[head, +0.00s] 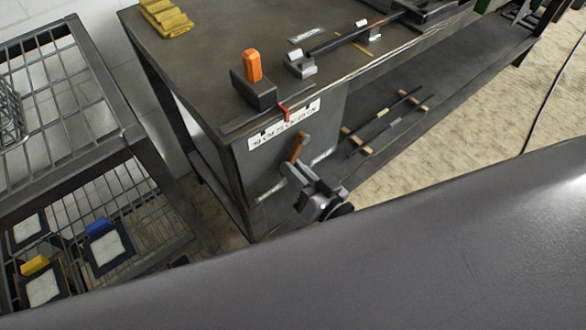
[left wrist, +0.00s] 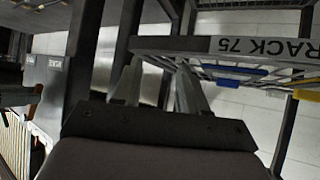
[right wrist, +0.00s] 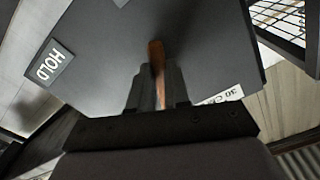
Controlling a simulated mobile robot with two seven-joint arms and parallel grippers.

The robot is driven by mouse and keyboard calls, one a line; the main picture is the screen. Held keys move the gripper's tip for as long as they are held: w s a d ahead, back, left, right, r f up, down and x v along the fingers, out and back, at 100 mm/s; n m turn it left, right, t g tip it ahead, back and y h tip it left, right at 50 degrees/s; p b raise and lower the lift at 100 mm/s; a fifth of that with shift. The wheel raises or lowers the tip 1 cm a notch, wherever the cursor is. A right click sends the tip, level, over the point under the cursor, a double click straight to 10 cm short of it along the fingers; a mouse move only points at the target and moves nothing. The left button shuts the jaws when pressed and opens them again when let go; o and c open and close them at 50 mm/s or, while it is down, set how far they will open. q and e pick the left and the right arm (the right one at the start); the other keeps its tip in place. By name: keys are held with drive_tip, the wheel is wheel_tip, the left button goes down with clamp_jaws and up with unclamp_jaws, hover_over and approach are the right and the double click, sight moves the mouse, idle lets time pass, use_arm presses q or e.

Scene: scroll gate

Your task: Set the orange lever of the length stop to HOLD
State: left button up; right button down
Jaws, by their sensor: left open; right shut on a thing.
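The orange lever (head: 298,147) stands out from the dark front panel (head: 262,173) of the bench, slightly tilted in the head view. My right gripper (head: 292,170) is shut on it; in the right wrist view the lever (right wrist: 157,62) runs between the fingers (right wrist: 158,88). The HOLD label (right wrist: 50,64) is on the panel to the left of the lever in that view. Another label (right wrist: 224,95), partly hidden, is to the right. My left gripper (left wrist: 158,78) is open and empty beside a rack, and is out of the head view.

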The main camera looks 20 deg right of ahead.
sight(306, 145)
drive_tip(key=d+n+p, duration=0.1)
drive_tip(key=d+n, duration=0.1)
drive_tip(key=n, duration=0.1)
drive_tip(key=w+d+n+p, duration=0.1)
drive_tip(key=n, duration=0.2)
drive_tip(key=w+d+n+p, duration=0.1)
drive_tip(key=d+n, duration=0.1)
drive_tip(key=n, duration=0.1)
drive_tip(key=shift+d+n, duration=0.3)
drive_tip(key=shift+d, duration=0.05)
use_arm(q)
drive_tip(key=shift+s+a+r+p, duration=0.15)
drive_tip(key=shift+a+r+p, duration=0.1)
drive_tip(key=shift+r, duration=0.4)
drive_tip(key=shift+s+a+r+p, duration=0.15)
drive_tip(key=shift+r+p, duration=0.05)
drive_tip(key=shift+r, duration=0.4)
use_arm(e)
drive_tip(key=shift+w+d+r+n, duration=0.15)
drive_tip(key=shift+d+n, duration=0.2)
drive_tip(key=shift+n, duration=0.3)
drive_tip(key=shift+w+d+r+n, duration=0.15)
drive_tip(key=shift+d+n, duration=0.2)
drive_tip(key=shift+n, duration=0.3)
drive_tip(key=c, duration=1.1)
unclamp_jaws()
drive_tip(key=shift+v, duration=3.65)
